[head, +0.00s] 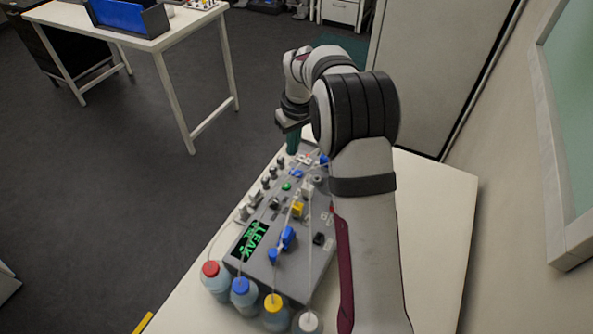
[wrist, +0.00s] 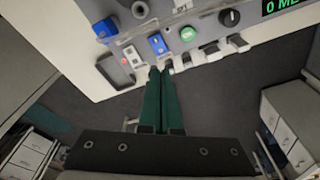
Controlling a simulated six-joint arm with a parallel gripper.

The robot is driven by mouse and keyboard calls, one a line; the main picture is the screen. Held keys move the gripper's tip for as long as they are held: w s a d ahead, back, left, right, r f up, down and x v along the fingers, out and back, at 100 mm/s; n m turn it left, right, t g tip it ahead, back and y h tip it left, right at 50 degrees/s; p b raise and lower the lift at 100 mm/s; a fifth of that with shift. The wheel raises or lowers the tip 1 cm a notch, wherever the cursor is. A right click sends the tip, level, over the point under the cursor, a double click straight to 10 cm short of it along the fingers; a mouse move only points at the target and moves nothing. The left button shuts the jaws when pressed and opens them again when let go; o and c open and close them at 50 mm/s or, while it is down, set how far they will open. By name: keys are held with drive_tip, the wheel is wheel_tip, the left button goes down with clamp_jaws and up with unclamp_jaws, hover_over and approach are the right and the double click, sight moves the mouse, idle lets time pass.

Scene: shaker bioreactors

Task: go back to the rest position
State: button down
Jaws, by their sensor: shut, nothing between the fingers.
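My gripper (head: 292,143) shows in the head view at the far end of the grey control panel, beyond its knobs and switches. In the wrist view my gripper (wrist: 161,72) has its two green fingers together, with nothing between them. The fingertips show close to the panel's near edge, by a blue rocker switch (wrist: 158,44) and a green button (wrist: 188,34). I cannot tell whether they touch anything. The grey panel (head: 318,226) sits on the white table and shows green "LEAK" text on its display (head: 250,240). My arm hides the panel's right side in the head view.
Bottles with red (head: 210,269), blue (head: 240,286), yellow (head: 273,303) and white (head: 309,322) caps stand at the panel's front, with thin tubes running over it. The white table (head: 440,215) is bare to the right. A wall stands further right. Another table (head: 180,30) stands at the back left.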

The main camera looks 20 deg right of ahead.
drive_tip(key=shift+r, duration=0.25)
drive_tip(key=s+a+r+m, duration=0.2)
drive_tip(key=s+a+r, duration=0.15)
drive_tip(key=s, duration=0.45)
drive_tip(key=s+a+r+m, duration=0.2)
drive_tip(key=s+r, duration=0.3)
drive_tip(key=s, duration=0.2)
drive_tip(key=s+a+f+m+g, duration=0.1)
drive_tip(key=s+a+m, duration=0.1)
drive_tip(key=s, duration=0.9)
drive_tip(key=s+a+f+m+g+y, duration=0.1)
drive_tip(key=s+a+m, duration=0.1)
drive_tip(key=s, duration=0.9)
drive_tip(key=shift+s+a+m, duration=0.15)
drive_tip(key=shift+a+m, duration=0.05)
drive_tip(key=shift+m, duration=0.1)
